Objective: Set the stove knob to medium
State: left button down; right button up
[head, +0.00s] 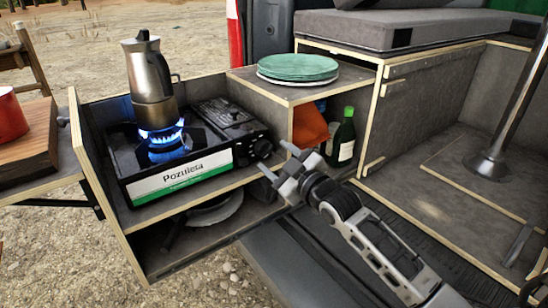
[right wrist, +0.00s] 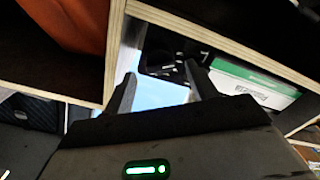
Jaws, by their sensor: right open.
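The portable stove (head: 185,185) sits on the upper shelf of the wooden pull-out box, a blue flame burning under the moka pot (head: 150,80). Its black knob (head: 262,148) is on the front at the right end, beside the white and green label. My right gripper (head: 271,156) is open and empty, its fingers pointing toward the knob and seemingly just short of it. In the right wrist view the stove's dark control panel (right wrist: 165,64) shows between and beyond the open fingers (right wrist: 160,72). The knob's setting is too small to read. My left gripper is out of view.
The box side panel (head: 258,98) and a shelf with green and white plates (head: 298,67) stand just right of the stove. A green bottle (head: 343,138) and an orange item (head: 308,124) are below. A red mug (head: 10,120) is far left.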

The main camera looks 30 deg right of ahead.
jog(key=shift+w+a, duration=0.15)
jog(key=shift+w, duration=0.6)
jog(key=c, duration=1)
